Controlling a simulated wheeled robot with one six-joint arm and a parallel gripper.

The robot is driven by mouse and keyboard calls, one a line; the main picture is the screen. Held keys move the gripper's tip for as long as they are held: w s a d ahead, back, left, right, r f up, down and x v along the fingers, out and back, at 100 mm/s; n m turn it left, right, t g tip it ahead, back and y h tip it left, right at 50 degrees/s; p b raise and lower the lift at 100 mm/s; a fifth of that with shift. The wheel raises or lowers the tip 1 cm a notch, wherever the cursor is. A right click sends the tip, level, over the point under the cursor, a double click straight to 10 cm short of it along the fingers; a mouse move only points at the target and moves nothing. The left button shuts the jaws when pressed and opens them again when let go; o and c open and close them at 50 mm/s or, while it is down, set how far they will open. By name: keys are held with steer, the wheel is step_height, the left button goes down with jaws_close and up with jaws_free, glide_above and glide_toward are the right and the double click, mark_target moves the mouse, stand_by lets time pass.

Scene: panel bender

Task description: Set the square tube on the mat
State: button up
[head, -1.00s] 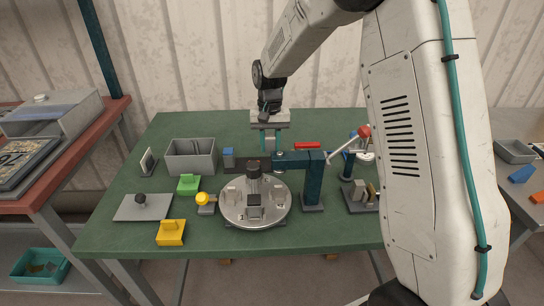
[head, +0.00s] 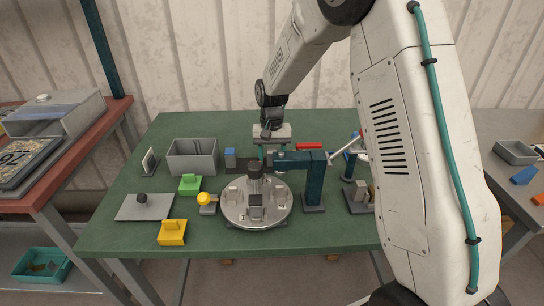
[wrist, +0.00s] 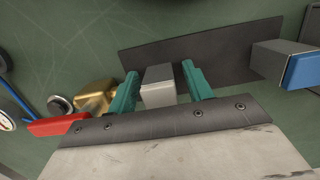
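The square tube (wrist: 158,94) is a short grey block with a pale top face. In the wrist view it stands upright between my gripper's teal fingers, with a narrow gap on either side. My gripper (wrist: 160,84) is open around it. In the head view my gripper (head: 268,152) is low behind the press arm, which hides much of the fingers and tube. The dark mat (wrist: 225,47) lies beyond and under the tube. The tube's foot looks to be over the mat; contact is hard to tell.
A blue-topped grey block (wrist: 285,65) stands at the mat's right in the wrist view. A red-handled item (wrist: 58,125) and a brass piece (wrist: 95,95) lie left. In the head view, the teal press arm (head: 300,160) and round plate (head: 235,212) stand in front, a grey bin (head: 192,160) left.

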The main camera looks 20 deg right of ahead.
steer(key=r, duration=0.4)
steer(key=w+r, duration=0.1)
steer(key=r, duration=0.6)
steer(key=shift+w+d+r, duration=0.2)
steer(key=shift+r, duration=0.15)
steer(key=s+r+n+t, duration=0.1)
steer(key=s+r, duration=0.5)
steer(key=s, duration=0.4)
steer(key=s+r+n, duration=0.1)
steer(key=s+r, duration=0.5)
steer(key=s, duration=0.3)
steer(key=s+d+f+n+t, duration=0.1)
steer(key=s+f, duration=0.1)
steer(key=s, duration=1.7)
steer(key=shift+s+d+f+n+t, duration=0.15)
steer(key=shift+s+f+n+t, duration=0.15)
steer(key=shift+s, duration=0.1)
